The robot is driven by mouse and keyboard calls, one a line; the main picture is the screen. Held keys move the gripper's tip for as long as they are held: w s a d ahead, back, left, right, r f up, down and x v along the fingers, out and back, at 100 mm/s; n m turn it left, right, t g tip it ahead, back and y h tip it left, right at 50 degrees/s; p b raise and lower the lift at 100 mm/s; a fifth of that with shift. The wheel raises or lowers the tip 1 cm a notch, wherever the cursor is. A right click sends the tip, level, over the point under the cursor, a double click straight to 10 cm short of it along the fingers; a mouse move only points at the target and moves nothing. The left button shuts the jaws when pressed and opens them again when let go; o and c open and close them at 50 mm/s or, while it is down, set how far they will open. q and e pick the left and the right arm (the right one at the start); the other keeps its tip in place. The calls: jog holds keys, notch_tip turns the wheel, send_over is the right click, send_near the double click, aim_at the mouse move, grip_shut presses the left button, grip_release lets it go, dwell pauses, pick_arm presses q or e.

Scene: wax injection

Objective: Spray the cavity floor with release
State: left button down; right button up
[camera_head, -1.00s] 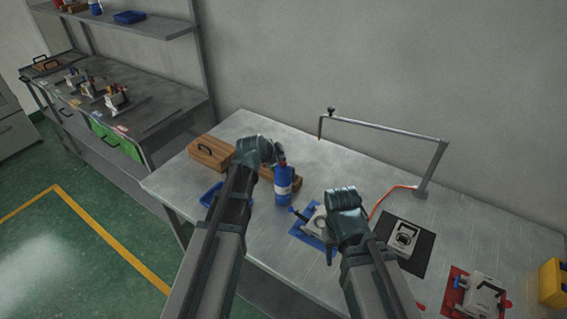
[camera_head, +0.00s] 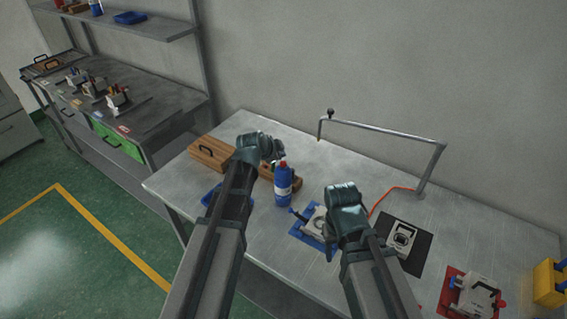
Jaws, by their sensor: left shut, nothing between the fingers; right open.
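A blue spray bottle (camera_head: 283,186) with a red top and a pale label stands upright on the table. My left gripper (camera_head: 276,150) is shut and empty, just behind and to the left of the bottle's top. A grey mold block (camera_head: 315,219) sits on a blue mat (camera_head: 304,236), partly hidden by my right arm. My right gripper (camera_head: 331,250) is open beside that block; its fingertips are mostly hidden behind its own wrist. Whether the block's cavity is empty cannot be made out.
A second mold part (camera_head: 403,237) lies on a black mat (camera_head: 419,262), and another block (camera_head: 474,297) on a red mat (camera_head: 447,291). A wooden box (camera_head: 211,153) and blue tray (camera_head: 211,192) are at left. A metal arm frame (camera_head: 385,131) spans the back. A yellow bin (camera_head: 549,284) is at right.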

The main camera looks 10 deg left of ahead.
pick_arm(q)
notch_tip(320, 180, up, 6)
jog(key=p, duration=0.4)
jog(key=shift+f+p, duration=0.25)
jog(key=shift+p, duration=0.15)
dwell(2.1)
notch_tip(320, 180, up, 3)
jog(key=m+p, duration=0.2)
jog(key=m, duration=3.4)
jog(key=shift+f+p, duration=0.2)
jog(key=shift+p, duration=0.15)
